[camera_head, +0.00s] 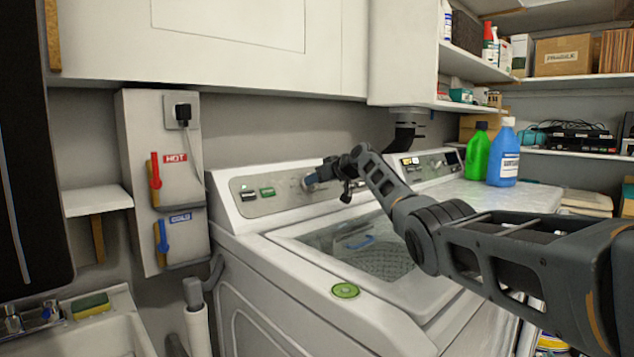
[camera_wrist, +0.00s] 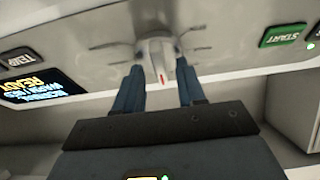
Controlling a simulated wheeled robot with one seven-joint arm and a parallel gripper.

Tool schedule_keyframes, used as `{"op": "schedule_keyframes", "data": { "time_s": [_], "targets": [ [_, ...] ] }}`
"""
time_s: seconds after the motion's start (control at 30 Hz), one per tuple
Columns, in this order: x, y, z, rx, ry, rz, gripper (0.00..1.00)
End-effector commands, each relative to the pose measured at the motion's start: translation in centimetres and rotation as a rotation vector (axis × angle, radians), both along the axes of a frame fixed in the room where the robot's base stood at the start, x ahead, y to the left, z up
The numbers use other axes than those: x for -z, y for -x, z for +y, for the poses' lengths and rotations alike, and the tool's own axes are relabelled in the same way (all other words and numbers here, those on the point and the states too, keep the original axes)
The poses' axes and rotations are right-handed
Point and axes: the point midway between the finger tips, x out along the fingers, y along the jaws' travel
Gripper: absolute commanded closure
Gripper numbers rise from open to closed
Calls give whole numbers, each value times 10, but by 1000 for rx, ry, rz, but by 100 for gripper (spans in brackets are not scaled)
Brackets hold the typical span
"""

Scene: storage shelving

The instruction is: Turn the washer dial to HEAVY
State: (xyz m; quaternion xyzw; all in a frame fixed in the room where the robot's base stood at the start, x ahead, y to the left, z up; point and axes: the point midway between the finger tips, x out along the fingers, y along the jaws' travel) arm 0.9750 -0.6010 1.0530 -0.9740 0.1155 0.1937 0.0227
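The washer (camera_head: 290,280) stands in the middle of the head view, with a control panel along its back. Its silver dial (camera_wrist: 158,52) shows in the wrist view, with a red pointer mark and printed lines around it; the setting labels are not readable. My gripper (camera_wrist: 160,82) is at the dial, one blue-grey finger on each side of the knob. The fingers are apart, with gaps visible beside the knob's near end; contact at the fingertips cannot be told. In the head view my gripper (camera_head: 314,178) hides most of the dial.
A green START button (camera_wrist: 283,36), a TEMP button (camera_wrist: 18,60) and a lit display (camera_wrist: 40,88) flank the dial. The washer's lid (camera_head: 365,245) lies below my arm. A green bottle (camera_head: 476,152) and blue bottle (camera_head: 503,155) stand to the right.

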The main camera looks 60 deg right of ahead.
Motion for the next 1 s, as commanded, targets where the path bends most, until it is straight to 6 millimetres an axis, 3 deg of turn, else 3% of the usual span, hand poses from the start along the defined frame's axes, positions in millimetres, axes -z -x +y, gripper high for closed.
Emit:
{"op": "schedule_keyframes", "data": {
  "time_s": [0.07,0.47,1.0],
  "targets": [
    [0,0,0,0,0,0,61],
    [0,0,0,0,-1,1,99],
    [-2,0,2,43,-50,-10,100]
  ]
}}
